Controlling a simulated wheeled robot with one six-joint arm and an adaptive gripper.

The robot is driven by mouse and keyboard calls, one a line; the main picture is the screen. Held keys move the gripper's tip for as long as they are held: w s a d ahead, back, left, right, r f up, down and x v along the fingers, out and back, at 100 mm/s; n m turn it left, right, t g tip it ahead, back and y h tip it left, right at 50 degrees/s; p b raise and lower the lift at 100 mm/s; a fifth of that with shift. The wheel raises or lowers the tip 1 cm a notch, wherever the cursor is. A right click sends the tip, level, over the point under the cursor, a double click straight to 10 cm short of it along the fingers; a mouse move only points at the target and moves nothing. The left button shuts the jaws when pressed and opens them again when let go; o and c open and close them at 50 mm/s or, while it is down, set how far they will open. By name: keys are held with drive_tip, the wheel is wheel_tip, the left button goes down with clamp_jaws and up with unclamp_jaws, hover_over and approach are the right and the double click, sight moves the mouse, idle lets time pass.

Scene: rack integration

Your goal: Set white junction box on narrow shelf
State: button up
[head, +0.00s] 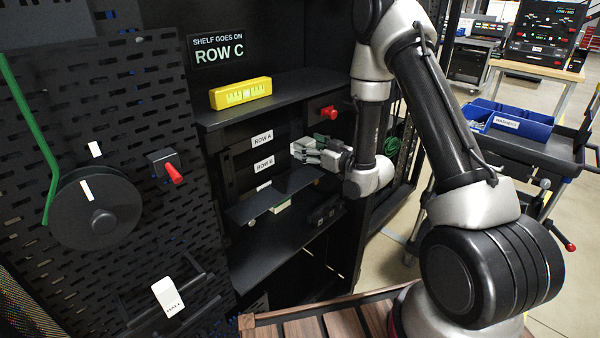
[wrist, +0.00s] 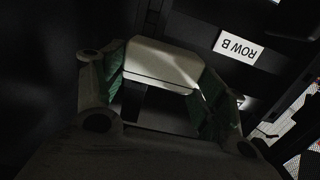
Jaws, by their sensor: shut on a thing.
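In the wrist view a pale, flat-faced box (wrist: 162,63), which looks like the white junction box, sits between the green-padded fingers. My gripper (wrist: 160,88) is shut on it. In the head view my gripper (head: 306,150) is inside the dark rack, just above the right end of a narrow dark shelf (head: 272,193).
A wider shelf above carries a yellow level (head: 241,93). ROW A (head: 262,138) and ROW B (head: 264,163) labels mark the rack's back. A small pale thing (head: 282,206) shows under the narrow shelf. A red knob (head: 329,112) protrudes near my gripper.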

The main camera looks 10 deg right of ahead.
sight(310, 179)
wheel_tip(310, 179, down, 9)
drive_tip(key=shift+d+f, duration=0.1)
idle(0.4)
drive_tip(key=o, duration=1.2)
drive_tip(key=shift+s, duration=0.1)
drive_tip(key=v, duration=1.2)
